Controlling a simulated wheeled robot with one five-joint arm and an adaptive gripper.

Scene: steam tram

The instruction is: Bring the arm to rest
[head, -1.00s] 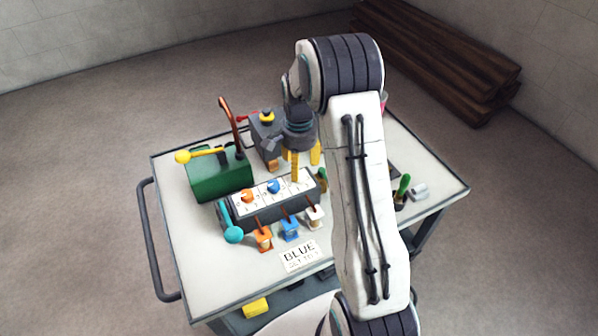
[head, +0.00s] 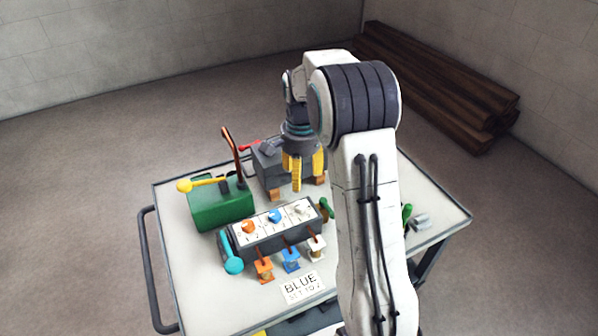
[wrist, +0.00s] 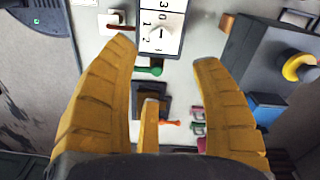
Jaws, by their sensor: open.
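My gripper (head: 301,172) hangs over the back of the cart top in the head view, fingers pointing down. In the wrist view its yellow fingers (wrist: 160,100) are spread wide with nothing between them. Below it, the dial panel (head: 270,233) carries an orange knob (head: 248,227), a blue knob (head: 275,216) and a white knob (head: 300,208). The panel's end with one dial also shows in the wrist view (wrist: 160,42). My raised arm hides the right part of the cart top in the head view.
The cart top (head: 205,270) bears a green box (head: 220,205) with a yellow-knobbed lever, a grey box (head: 270,165) behind the panel, a teal-ended lever (head: 233,265), and a "BLUE" card (head: 302,288). Dark timbers (head: 440,85) lie by the wall. Open floor surrounds the cart.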

